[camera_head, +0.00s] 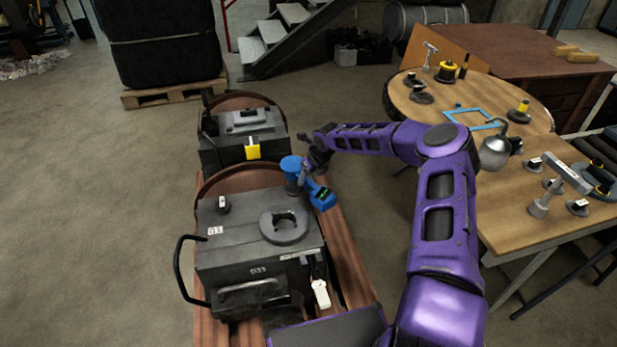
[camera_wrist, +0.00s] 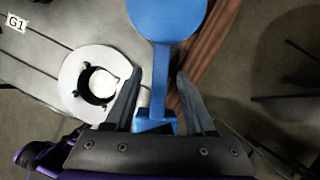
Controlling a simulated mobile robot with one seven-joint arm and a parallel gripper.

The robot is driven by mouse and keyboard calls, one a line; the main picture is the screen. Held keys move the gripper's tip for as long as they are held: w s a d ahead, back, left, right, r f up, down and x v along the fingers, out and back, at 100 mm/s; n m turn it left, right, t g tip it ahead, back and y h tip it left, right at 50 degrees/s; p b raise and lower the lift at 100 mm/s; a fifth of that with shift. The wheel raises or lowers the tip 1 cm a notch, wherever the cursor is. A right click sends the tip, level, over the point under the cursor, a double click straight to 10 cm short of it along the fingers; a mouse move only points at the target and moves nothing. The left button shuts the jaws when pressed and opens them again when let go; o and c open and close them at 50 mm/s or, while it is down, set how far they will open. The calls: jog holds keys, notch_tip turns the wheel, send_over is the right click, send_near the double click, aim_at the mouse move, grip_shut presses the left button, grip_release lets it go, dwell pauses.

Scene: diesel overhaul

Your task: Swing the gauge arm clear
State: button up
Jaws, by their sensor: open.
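The gauge arm is blue, with a round disc (camera_head: 291,163) at one end and a block with a small dark display (camera_head: 321,195) at the other. It sits at the right rear corner of the nearer dark engine block (camera_head: 245,245). In the wrist view the blue disc (camera_wrist: 168,14) is at the top, and a narrow blue bar (camera_wrist: 160,85) runs down from it. My gripper (camera_wrist: 158,80) is open, with one finger on each side of the bar and a gap visible on both sides. In the head view my gripper (camera_head: 308,163) is beside the disc, partly hidden.
A pale ring (camera_wrist: 70,82) lies left of my fingers in the wrist view. A grey horseshoe-shaped piece (camera_head: 284,227) is on the engine block's top. A second dark unit (camera_head: 240,150) stands behind. Wooden tables (camera_head: 530,215) with tools are at right. Floor at left is clear.

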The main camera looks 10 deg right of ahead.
jog(key=shift+r, duration=0.1)
jog(key=p+v, duration=0.1)
jog(key=v, duration=1.6)
jog(key=shift+r, duration=0.1)
jog(key=shift+a+f, duration=0.2)
jog(key=shift+f, duration=0.05)
jog(key=c, duration=0.4)
jog(key=a+f+m, duration=0.1)
jog(key=f, duration=0.1)
jog(key=a+f+m+g+b, duration=0.1)
jog(key=s+a+f+m+h+b, duration=0.1)
jog(key=f, duration=0.1)
jog(key=shift+a+f+g, duration=0.25)
jog(key=shift+f+g, duration=0.05)
grip_shut()
jog(key=a+f+m+h+b, duration=0.1)
jog(key=a+m+h+b, duration=0.55)
jog(key=m, duration=0.85)
jog(key=w+d+f+y, duration=0.1)
jog(key=d+f, duration=0.1)
jog(key=f, duration=0.2)
jog(key=w+d+f, duration=0.2)
jog(key=d+f, duration=0.1)
jog(key=f, duration=0.2)
jog(key=shift+w+d+f+g+y, duration=0.3)
jog(key=shift+w+g+y, duration=0.05)
jog(key=shift+g, duration=0.05)
